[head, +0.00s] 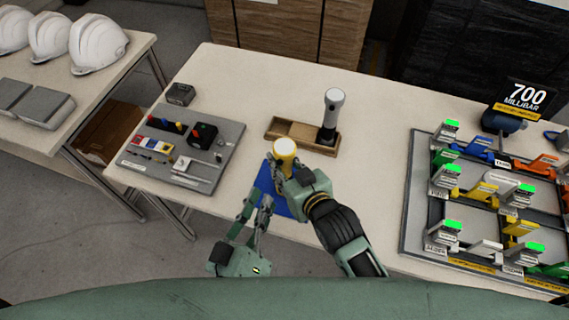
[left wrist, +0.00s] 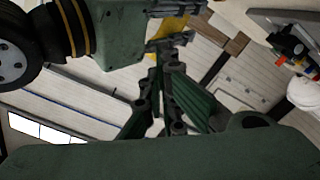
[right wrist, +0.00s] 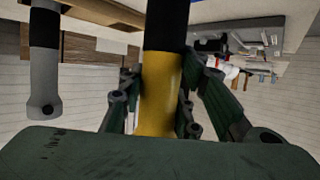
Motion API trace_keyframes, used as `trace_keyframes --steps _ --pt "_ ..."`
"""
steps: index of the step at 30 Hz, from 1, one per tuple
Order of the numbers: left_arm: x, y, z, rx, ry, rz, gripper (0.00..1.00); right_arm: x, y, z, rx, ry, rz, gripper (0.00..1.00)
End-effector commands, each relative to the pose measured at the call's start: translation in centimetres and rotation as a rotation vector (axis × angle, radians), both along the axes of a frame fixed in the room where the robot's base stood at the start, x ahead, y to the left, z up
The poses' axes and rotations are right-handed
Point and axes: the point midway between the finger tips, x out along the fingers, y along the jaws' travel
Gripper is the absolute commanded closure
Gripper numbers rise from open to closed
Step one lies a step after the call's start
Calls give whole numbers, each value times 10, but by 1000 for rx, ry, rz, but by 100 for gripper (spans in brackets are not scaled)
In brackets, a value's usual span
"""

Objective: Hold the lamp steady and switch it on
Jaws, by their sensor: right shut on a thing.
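The lamp (head: 285,151) is a yellow torch with a pale round top, upright over a blue mat (head: 265,187) at the table's front edge. My right gripper (head: 290,172) is shut on it. In the right wrist view its yellow body (right wrist: 160,95) stands between the fingers, with a black section beyond. My left gripper (head: 262,200) is just left of and below the lamp, apart from it. Its fingers look drawn together and empty in the left wrist view (left wrist: 163,68). The lamp's switch cannot be made out, and the right gripper hides its lower part.
A grey torch (head: 333,112) stands upright at a wooden tray (head: 290,128) behind the lamp. A grey board with small tools (head: 215,140) lies left. A large rack of coloured parts (head: 420,190) fills the right. White helmets (head: 98,45) sit on another table.

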Motion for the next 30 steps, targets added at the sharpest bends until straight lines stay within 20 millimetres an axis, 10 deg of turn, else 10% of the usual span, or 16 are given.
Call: trace_keyframes --steps 18,30 --pt "2 0 1 21 -32 -10 100 0 -1 -1 -2 0 -1 100" --pt "-2 5 19 306 -627 -234 100 0 0 0 -1 0 0 100"
